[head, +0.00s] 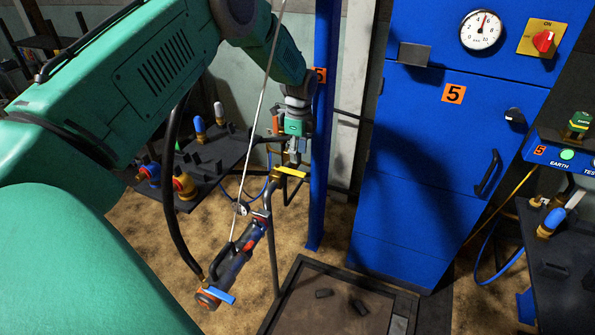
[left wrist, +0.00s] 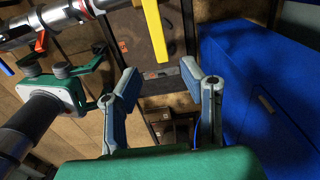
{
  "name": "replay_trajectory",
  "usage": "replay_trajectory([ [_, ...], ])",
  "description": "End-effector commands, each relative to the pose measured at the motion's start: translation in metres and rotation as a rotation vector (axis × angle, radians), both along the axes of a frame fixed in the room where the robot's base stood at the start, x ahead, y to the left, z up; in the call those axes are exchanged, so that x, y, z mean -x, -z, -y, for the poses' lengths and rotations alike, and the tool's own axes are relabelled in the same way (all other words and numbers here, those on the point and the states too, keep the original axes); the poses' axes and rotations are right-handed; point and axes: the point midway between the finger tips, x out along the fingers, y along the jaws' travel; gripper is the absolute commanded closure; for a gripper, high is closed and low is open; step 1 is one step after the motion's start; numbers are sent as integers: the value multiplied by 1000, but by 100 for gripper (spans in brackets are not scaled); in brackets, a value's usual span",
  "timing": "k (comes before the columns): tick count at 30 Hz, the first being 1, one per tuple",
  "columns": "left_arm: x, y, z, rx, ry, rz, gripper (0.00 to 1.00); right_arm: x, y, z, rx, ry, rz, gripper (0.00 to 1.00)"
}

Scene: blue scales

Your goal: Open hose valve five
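A yellow lever (head: 291,172) sits atop a thin upright pipe, beside the blue post with an orange 5 tag (head: 319,75). My left gripper (head: 294,155) is just above and behind the lever in the head view. In the left wrist view, the two fingers of the left gripper (left wrist: 163,88) are spread with nothing between them. There the yellow lever (left wrist: 155,38) hangs in from the top edge, ahead of the fingertips. I cannot tell whether they touch.
A blue cabinet (head: 420,185) marked 5 stands right of the post. A hose fitting with a blue handle (head: 218,296) hangs in front. A dark bench (head: 200,165) stands behind. In the left wrist view, a green part (left wrist: 65,88) on a dark cylinder is close at left.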

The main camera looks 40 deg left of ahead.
Motion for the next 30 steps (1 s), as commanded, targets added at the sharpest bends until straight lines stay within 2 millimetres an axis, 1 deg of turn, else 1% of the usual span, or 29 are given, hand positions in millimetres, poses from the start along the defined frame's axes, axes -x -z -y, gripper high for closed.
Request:
replay_trajectory([
  [1, 1, 15, -2, 1, -1, -4, 64, 0, 2, 0, 0, 0, 0, 60],
  [3, 1, 30, -5, 4, -1, -2, 64, 0, 3, 0, 0, 1, 0, 60],
  [6, 1, 48, -7, 8, -2, -1, 64, 0, 5, 0, 0, 0, 0, 60],
  [9, 1, 61, -9, 10, -3, -1, 64, 0, 6, 0, 0, 0, 0, 60],
  [13, 1, 68, -7, 8, -2, 1, 64, 0, 7, 0, 0, -1, 0, 60],
  [22, 0, 66, -1, 1, -1, 0, 64, 0, 6, 0, 0, 0, 0, 60],
  [23, 0, 66, -1, 1, -1, 0, 67, 0, 6, 0, 0, 0, 0, 60],
  [24, 0, 66, -2, 2, -1, 1, 81, 0, 6, 0, 0, 0, 0, 60],
  [25, 1, 67, -2, 2, -1, 1, 92, 0, 6, 0, 0, 0, 0, 60],
  [26, 0, 67, -3, 3, -1, 1, 100, 0, 6, 0, 0, 0, 0, 60],
  [30, 0, 69, -5, 8, -2, 1, 100, 0, 6, 0, 0, 0, 0, 60],
])
